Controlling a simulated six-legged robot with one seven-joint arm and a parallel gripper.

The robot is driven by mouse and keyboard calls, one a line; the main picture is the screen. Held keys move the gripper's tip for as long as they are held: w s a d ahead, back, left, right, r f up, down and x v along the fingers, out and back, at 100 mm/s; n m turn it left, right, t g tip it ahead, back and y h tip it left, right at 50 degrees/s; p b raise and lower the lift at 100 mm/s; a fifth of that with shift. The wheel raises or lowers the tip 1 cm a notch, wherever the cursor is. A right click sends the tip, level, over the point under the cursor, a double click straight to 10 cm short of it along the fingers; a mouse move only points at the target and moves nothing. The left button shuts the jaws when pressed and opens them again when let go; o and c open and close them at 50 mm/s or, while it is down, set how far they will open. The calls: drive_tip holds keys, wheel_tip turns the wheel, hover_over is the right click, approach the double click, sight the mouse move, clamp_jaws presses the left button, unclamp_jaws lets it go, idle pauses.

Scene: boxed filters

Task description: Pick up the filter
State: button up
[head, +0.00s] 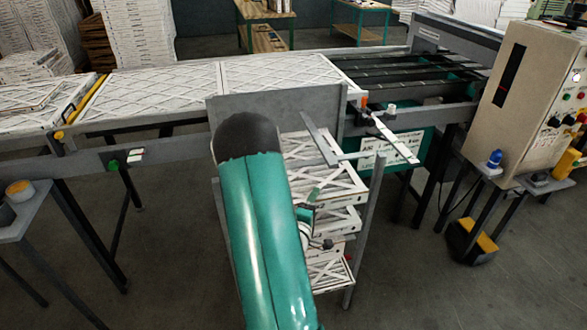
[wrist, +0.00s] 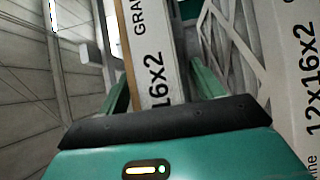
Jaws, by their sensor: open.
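White-framed boxed filters with crossed lattice faces (head: 328,182) are stacked in a grey rack below the conveyor in the head view. In the wrist view, the edge of one filter (wrist: 150,50), printed "16x2", lies between the two green fingers of my gripper (wrist: 162,84). The fingers are open, one on each side of that edge; I cannot tell whether either touches it. In the head view my gripper (head: 312,198) is at the rack, partly hidden by my green arm.
A conveyor (head: 90,126) carries large lattice filters (head: 160,92) behind the rack. Grey upright panels and posts (head: 363,225) bound the rack closely. A control box (head: 530,95) stands at the right, and a small side table (head: 25,205) at the left. Floor is open in front.

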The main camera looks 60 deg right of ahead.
drive_tip(key=shift+c, duration=0.5)
drive_tip(key=shift+a, duration=0.1)
drive_tip(key=c, duration=1.1)
drive_tip(key=shift+r, duration=0.2)
